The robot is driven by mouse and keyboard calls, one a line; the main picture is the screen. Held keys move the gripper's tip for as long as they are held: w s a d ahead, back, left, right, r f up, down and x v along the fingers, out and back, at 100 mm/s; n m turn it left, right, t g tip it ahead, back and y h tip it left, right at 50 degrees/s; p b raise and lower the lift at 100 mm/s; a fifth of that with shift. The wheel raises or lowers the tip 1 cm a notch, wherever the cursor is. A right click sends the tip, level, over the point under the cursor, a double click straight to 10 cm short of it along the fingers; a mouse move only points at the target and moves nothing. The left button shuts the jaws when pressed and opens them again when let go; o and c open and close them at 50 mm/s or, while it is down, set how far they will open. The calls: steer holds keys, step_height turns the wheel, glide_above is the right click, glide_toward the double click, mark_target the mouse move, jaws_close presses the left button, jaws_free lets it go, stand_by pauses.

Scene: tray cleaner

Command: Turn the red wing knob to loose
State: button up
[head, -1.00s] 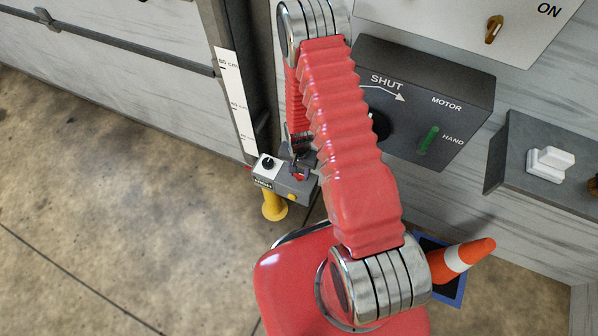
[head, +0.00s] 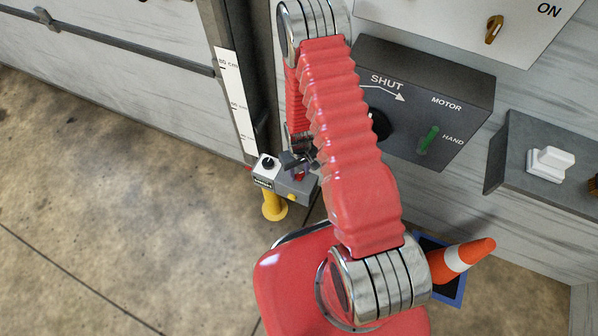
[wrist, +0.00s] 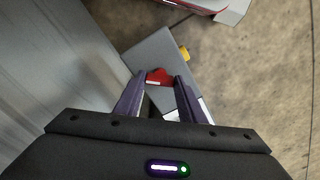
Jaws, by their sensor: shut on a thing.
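The red wing knob (wrist: 159,76) sits on top of a grey control box (wrist: 157,48) in the wrist view. My gripper (wrist: 160,79) points down at the box, with one dark purple finger on each side of the knob, and is shut on it. In the head view my gripper (head: 298,161) is at the box's right part, and a bit of the red knob (head: 300,176) shows below it. The knob's markings are hidden, so I cannot read its setting.
The box stands on a yellow post (head: 273,207) and carries a black dial (head: 267,163) and a yellow button (head: 291,197). A dark panel marked SHUT (head: 440,85) is on the wall behind my arm. An orange cone (head: 463,259) stands at right.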

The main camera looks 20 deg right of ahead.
mark_target(299, 174)
steer(key=n, duration=0.3)
steer(key=shift+n, duration=0.3)
steer(key=n, duration=0.4)
stand_by(0.4)
steer(key=o, duration=1)
steer(key=shift+o, duration=0.2)
steer(key=shift+r, duration=0.1)
step_height(299, 174, up, 14)
steer(key=shift+f, duration=0.25)
stand_by(0.4)
